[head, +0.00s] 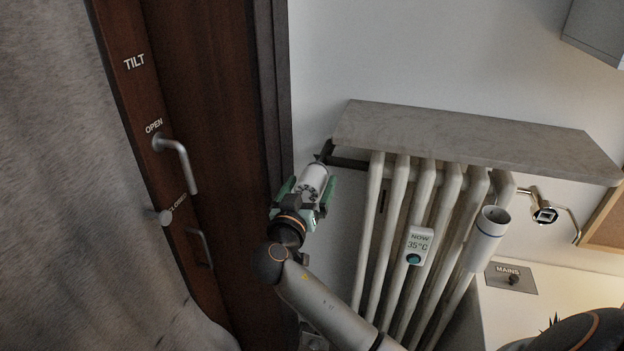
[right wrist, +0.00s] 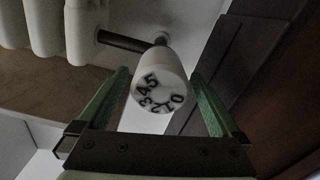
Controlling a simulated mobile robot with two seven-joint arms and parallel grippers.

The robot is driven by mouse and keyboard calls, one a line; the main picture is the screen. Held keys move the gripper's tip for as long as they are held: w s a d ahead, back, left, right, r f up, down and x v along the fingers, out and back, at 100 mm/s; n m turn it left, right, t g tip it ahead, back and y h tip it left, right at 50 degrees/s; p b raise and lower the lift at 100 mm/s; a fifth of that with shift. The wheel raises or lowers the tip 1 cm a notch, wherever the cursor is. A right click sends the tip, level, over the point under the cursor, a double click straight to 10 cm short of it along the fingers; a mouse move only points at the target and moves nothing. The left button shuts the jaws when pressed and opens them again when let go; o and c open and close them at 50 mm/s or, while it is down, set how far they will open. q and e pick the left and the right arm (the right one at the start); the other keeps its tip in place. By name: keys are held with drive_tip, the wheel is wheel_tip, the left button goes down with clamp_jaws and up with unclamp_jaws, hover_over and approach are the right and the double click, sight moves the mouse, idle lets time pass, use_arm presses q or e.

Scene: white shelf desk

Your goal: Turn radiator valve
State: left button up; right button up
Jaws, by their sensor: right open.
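The radiator valve (head: 314,178) is a white round knob on a dark pipe at the radiator's upper left. In the right wrist view the valve (right wrist: 158,84) shows its face with black numbers around the rim. My right gripper (head: 302,195) is at the valve, with its green fingers open, one on each side of the knob. In the right wrist view my right gripper (right wrist: 162,105) has a gap visible between the right finger and the knob; whether the left finger touches it I cannot tell. My left gripper is not in view.
The white ribbed radiator (head: 397,220) stands under a stone shelf (head: 470,140). A brown window frame with handles (head: 178,160) is close on the left.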

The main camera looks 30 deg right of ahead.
idle(0.3)
drive_tip(key=c, duration=1.4)
drive_tip(key=shift+o, duration=0.2)
drive_tip(key=n+p, duration=0.1)
drive_tip(key=n, duration=0.3)
drive_tip(key=shift+r, duration=0.1)
drive_tip(key=shift+w+n+p, duration=0.15)
drive_tip(key=shift+n+p, duration=0.5)
drive_tip(key=shift+n, duration=1.65)
